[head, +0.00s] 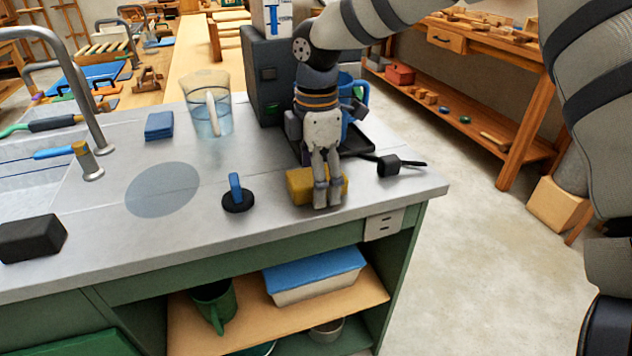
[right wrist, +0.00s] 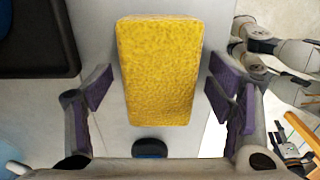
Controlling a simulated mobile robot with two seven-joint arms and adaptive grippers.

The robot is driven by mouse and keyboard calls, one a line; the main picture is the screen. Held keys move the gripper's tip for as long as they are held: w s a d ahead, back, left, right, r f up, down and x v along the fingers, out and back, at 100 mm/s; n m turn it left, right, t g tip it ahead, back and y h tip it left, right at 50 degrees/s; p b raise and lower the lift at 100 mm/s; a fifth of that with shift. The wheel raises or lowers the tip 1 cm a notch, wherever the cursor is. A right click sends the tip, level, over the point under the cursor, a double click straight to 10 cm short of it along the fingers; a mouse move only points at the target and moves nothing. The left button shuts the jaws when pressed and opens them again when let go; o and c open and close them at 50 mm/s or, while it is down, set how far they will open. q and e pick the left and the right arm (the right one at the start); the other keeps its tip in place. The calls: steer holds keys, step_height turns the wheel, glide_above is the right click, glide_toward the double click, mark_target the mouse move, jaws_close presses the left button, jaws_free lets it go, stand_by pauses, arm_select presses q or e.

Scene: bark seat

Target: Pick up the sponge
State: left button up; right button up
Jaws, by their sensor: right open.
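The yellow sponge (head: 299,186) lies on the grey countertop near its right front edge, partly hidden behind my right gripper in the head view. My right gripper (head: 327,199) points down over it, with its fingers at the sponge. In the right wrist view the sponge (right wrist: 159,70) lies lengthwise between the two purple-padded fingers of the right gripper (right wrist: 160,92), with a clear gap on each side. The right gripper is open and holds nothing.
A black-based tool with a blue handle (head: 237,197) stands left of the sponge. A black plug-like item (head: 388,165) lies to the right. A dark machine (head: 268,80) and a water pitcher (head: 208,105) stand behind. The counter between pitcher and front edge is mostly clear.

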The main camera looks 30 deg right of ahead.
steer(key=c, duration=1)
steer(key=shift+c, duration=0.2)
